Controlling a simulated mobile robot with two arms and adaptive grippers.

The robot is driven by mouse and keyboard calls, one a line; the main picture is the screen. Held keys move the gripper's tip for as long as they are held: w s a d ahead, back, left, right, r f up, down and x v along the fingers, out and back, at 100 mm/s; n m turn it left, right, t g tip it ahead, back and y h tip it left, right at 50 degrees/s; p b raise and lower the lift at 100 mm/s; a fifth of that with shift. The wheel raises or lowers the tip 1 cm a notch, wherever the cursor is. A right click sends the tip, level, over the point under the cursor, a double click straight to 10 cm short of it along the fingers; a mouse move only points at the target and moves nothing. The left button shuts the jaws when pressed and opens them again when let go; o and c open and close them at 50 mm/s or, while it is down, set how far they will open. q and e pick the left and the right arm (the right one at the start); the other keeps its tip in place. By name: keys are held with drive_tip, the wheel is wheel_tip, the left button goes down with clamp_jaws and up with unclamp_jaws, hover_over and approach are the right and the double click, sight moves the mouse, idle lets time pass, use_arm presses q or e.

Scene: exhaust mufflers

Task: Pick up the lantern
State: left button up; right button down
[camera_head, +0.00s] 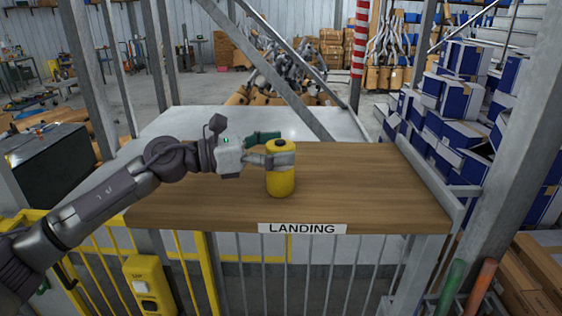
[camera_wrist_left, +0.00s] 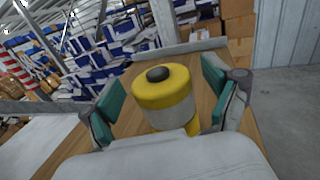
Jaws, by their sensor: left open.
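The lantern (camera_head: 281,182) is a yellow cylinder with a black knob on top. It stands upright on the wooden landing table (camera_head: 370,185), near the middle. My left gripper (camera_head: 277,148) reaches in from the left at the lantern's upper half. In the left wrist view, the lantern (camera_wrist_left: 163,88) is between the two green-padded fingers of the open gripper (camera_wrist_left: 160,95), with a gap visible on each side. A pale band shows around its middle there, and its lower part is partly hidden by the gripper body. My right gripper is not in view.
A "LANDING" label (camera_head: 302,228) is on the table's front edge, above a railing (camera_head: 300,275). A metal post (camera_head: 505,165) and stacked blue-and-white boxes (camera_head: 455,110) stand to the right. The tabletop right of the lantern is clear.

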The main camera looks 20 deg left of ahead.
use_arm(q)
drive_tip(key=shift+a, duration=0.1)
drive_tip(key=shift+c, duration=0.9)
drive_tip(key=c, duration=1.2)
drive_tip(key=shift+o, duration=0.2)
